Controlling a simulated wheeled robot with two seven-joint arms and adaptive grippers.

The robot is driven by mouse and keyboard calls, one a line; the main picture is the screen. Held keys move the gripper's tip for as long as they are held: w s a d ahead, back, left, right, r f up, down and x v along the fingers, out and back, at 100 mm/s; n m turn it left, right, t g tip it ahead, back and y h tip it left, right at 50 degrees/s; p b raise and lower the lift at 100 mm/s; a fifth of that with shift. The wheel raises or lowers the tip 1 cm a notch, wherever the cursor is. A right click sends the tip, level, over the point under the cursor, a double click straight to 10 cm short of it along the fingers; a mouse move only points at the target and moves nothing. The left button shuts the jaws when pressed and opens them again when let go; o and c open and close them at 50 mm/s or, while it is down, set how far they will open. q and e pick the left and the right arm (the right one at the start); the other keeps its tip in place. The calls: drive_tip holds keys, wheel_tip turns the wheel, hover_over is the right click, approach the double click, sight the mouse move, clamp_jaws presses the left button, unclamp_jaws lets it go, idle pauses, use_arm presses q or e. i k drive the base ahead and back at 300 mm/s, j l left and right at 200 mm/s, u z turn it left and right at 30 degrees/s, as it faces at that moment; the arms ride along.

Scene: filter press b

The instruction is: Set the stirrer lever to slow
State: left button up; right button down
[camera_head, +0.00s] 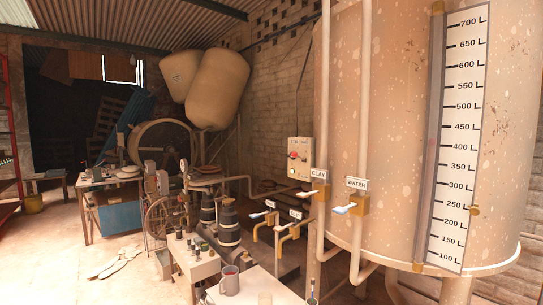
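A pale control box (306,150) is mounted beside the brick wall, left of the big tank. A small red part (293,155) shows on its front, with small dark and light details around it. I cannot tell whether this is the stirrer lever, and no setting marks can be read. The big speckled tank (395,110) fills the right side. Neither of my grippers shows in the head view.
Valves with labels CLAY (319,174) and WATER (356,183) sit on vertical pipes before the tank. Two smaller valves stand lower left. A mug (229,280) stands on the near table (255,283). Dark stacked canisters (229,228) and a spoked wheel (163,218) are behind it. Open floor lies left.

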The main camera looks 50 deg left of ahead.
sight(294, 154)
drive_tip(key=u, duration=1.6)
drive_tip(key=i+j+z, duration=0.2)
drive_tip(key=j, duration=0.35)
drive_tip(key=k+j+z, duration=0.2)
drive_tip(key=j, duration=0.35)
drive_tip(key=i+j, duration=0.05)
drive_tip(key=i, duration=0.05)
